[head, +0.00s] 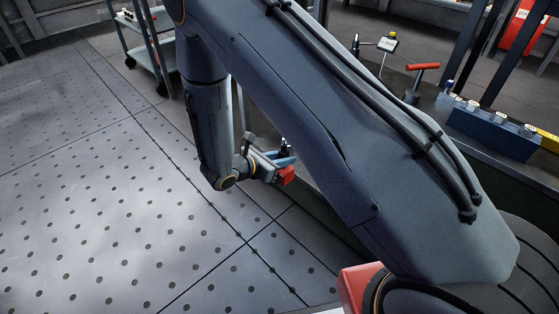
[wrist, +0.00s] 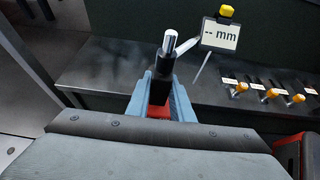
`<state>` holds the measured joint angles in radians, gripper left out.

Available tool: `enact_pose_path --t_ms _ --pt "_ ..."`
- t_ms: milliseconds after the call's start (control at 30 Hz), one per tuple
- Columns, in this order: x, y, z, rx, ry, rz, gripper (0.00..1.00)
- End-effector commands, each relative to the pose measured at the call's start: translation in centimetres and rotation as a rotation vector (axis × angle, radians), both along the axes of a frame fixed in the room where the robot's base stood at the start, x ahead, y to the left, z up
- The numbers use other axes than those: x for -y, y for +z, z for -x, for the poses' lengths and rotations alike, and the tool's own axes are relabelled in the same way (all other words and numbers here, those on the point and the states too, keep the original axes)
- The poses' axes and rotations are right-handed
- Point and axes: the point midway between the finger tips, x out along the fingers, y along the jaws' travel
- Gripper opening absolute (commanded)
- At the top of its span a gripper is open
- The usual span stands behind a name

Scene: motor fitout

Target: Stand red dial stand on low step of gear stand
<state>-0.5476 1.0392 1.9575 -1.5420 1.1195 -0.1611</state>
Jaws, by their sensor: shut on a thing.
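The red dial stand shows in the wrist view with its dark post block and silver post top (wrist: 168,42). An arm leads right from the post to a white display reading "-- mm" with a yellow cap. My gripper (wrist: 160,100) is shut on the stand; its blue fingers lie either side of the dark block, with a bit of red showing between them. In the head view the stand's red base (head: 287,176) hangs at my gripper (head: 274,162), held off the floor; my arm hides part of it. I cannot make out the gear stand in either view.
A bench at the right in the head view holds another gauge stand (head: 388,43), a red-handled tool (head: 423,67) and a blue block (head: 495,135). Yellow-handled items (wrist: 270,93) lie on the bench in the wrist view. A trolley (head: 145,50) stands at the back left; floor is clear at left.

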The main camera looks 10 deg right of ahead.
Motion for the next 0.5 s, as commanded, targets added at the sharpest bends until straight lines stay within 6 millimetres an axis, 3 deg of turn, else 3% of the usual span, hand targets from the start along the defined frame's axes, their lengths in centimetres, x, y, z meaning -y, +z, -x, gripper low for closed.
enact_pose_path --t_ms 500 --pt "3.2 -1.1 -2.2 0.003 -0.002 0.000 0.00"
